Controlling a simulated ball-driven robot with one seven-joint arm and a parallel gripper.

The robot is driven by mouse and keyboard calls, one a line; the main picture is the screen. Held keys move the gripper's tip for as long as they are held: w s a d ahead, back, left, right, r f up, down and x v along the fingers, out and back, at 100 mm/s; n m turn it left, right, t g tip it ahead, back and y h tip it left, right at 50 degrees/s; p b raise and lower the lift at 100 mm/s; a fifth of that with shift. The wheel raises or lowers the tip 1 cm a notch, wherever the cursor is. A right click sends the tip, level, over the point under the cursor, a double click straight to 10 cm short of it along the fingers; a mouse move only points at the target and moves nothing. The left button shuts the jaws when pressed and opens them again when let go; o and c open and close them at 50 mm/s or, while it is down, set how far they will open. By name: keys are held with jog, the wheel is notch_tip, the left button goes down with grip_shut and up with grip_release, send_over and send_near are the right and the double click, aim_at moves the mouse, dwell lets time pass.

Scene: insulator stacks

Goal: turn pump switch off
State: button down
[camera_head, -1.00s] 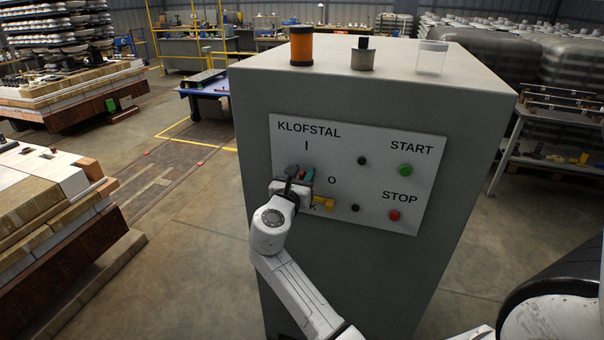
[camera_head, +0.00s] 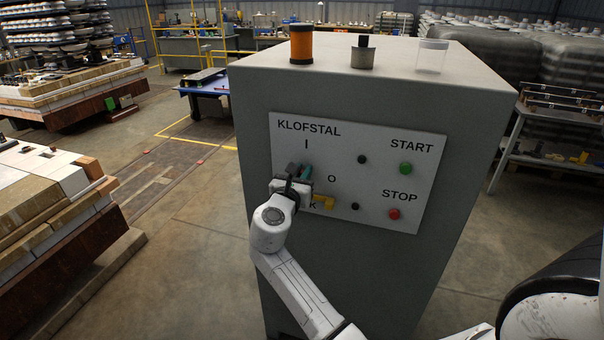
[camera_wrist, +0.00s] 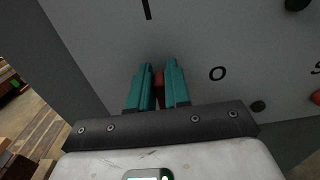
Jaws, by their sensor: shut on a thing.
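The pump switch is a red handle (camera_wrist: 160,90) on the light panel (camera_head: 380,140) of a grey cabinet. In the wrist view only a strip of it shows between the teal fingers of my gripper (camera_wrist: 159,85). The fingers are shut on it and hide its sides. In the head view my gripper (camera_head: 300,172) is at the panel's left part, below the "I" mark and left of the "O" mark. The handle is mostly hidden there, so its exact angle cannot be told.
A green START button (camera_head: 405,169), a red STOP button (camera_head: 394,214) and black knobs are further right. An orange spool (camera_head: 301,45) and a clear jar (camera_head: 432,56) stand on the cabinet.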

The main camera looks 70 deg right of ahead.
jog(key=shift+m, duration=0.3)
jog(key=shift+s+f+m+b, duration=0.35)
jog(key=shift+m+b, duration=1.75)
jog(key=shift+m, duration=0.75)
jog(key=shift+s+f+m+b, duration=0.25)
jog(key=shift+f+m+b, duration=0.1)
jog(key=shift+m+b, duration=2.1)
jog(key=shift+s+f+m+b, duration=0.35)
jog(key=shift+m+b, duration=1.4)
jog(key=shift+m, duration=1.45)
jog(key=shift+d, duration=0.1)
jog(key=c, duration=1.2)
grip_release()
jog(key=shift+r, duration=0.1)
jog(key=shift+o, duration=0.2)
jog(key=a+b, duration=0.1)
jog(key=a, duration=1)
jog(key=shift+s, duration=0.4)
